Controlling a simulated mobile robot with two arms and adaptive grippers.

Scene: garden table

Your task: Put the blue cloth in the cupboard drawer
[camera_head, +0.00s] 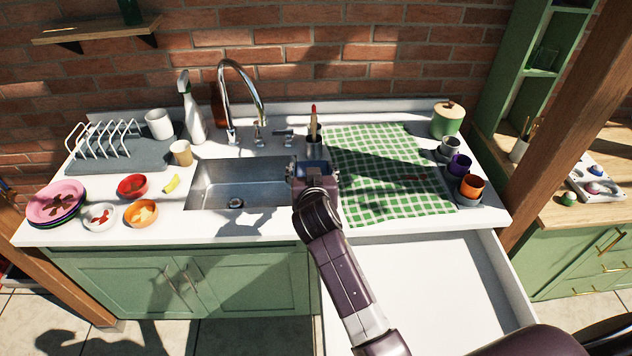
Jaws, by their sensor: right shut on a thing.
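My right gripper (313,168) is over the right edge of the sink, shut on the blue cloth (315,164). Only a small patch of the cloth shows between the fingers; the gripper hides the rest. I cannot tell whether the cloth is touching the sink edge. The cupboard drawer (430,285) is pulled out below the counter to the right. Its white inside looks empty where it shows, and my forearm crosses its left part. My left gripper is not in view.
The sink (215,183) and tall faucet (239,85) are left of the gripper. A green checked cloth (385,175) lies to the right, with cups (470,187) at its edge. Bowls (141,213), plates and a dish rack fill the left counter. A utensil holder (314,144) stands behind the gripper.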

